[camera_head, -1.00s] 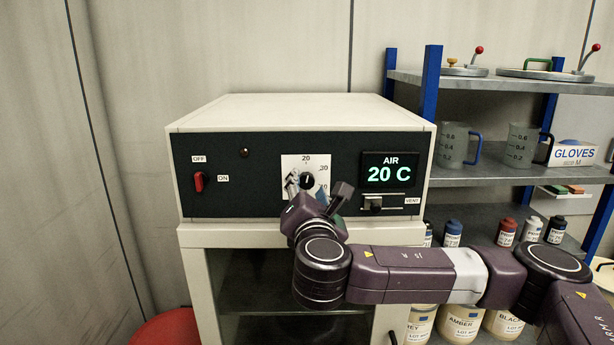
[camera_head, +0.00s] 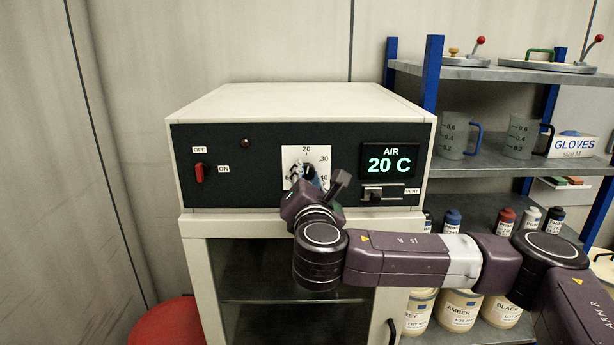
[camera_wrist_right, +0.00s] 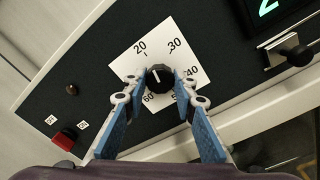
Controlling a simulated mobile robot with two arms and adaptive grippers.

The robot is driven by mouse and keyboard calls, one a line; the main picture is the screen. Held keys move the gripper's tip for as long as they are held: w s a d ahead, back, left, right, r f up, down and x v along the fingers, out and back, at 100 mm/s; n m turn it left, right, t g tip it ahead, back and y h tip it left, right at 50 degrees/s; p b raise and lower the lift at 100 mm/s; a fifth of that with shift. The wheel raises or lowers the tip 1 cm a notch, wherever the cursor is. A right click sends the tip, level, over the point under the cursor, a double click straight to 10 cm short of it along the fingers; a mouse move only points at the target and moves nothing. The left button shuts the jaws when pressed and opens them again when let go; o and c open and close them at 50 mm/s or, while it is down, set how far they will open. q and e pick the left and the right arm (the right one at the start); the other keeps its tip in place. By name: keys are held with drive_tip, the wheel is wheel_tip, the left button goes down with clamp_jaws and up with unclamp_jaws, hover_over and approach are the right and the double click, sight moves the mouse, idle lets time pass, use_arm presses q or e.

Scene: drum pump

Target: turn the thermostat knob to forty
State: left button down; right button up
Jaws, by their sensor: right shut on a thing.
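The thermostat knob (camera_head: 309,173) is small, round and black, on a white dial plate (camera_head: 318,154) on the dark panel front. The wrist view shows the knob (camera_wrist_right: 159,78) with its white pointer line turned towards the 20 mark. The 40 mark (camera_wrist_right: 192,73) lies to its right. My right gripper (camera_head: 303,174) is at the dial; in the wrist view its blue fingers (camera_wrist_right: 159,86) are shut on the knob from both sides. The fingers hide part of the dial's lower numbers. The display (camera_head: 390,161) reads AIR 20 C. My left gripper is not in view.
A red switch (camera_head: 199,173) with OFF and ON labels is at the panel's left. A vent slider (camera_head: 377,195) sits below the display, close to my right wrist. A shelf (camera_head: 480,163) with jugs, gloves and bottles stands to the right. A red round object (camera_head: 165,322) is at lower left.

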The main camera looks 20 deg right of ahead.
drive_tip(key=shift+f+m+b, duration=0.25)
drive_tip(key=shift+m+b, duration=0.25)
drive_tip(key=shift+b, duration=0.25)
drive_tip(key=m+b, duration=0.5)
drive_tip(key=b, duration=0.1)
drive_tip(key=shift+f+m+b, duration=0.15)
drive_tip(key=shift+m+b, duration=0.2)
drive_tip(key=shift+m, duration=0.05)
drive_tip(key=m+b, duration=0.2)
drive_tip(key=shift+a+m, duration=0.1)
drive_tip(key=shift+m, duration=0.3)
drive_tip(key=m+b, duration=0.2)
drive_tip(key=shift+m, duration=0.4)
drive_tip(key=m+b, duration=0.2)
drive_tip(key=m, duration=0.1)
drive_tip(key=shift+m+h, duration=0.3)
drive_tip(key=shift+m, duration=0.1)
drive_tip(key=m+b, duration=0.1)
drive_tip(key=m, duration=0.1)
drive_tip(key=shift+m, duration=0.3)
drive_tip(key=shift+r+m+b, duration=0.2)
drive_tip(key=shift+m+b, duration=0.4)
drive_tip(key=shift+m, duration=1)
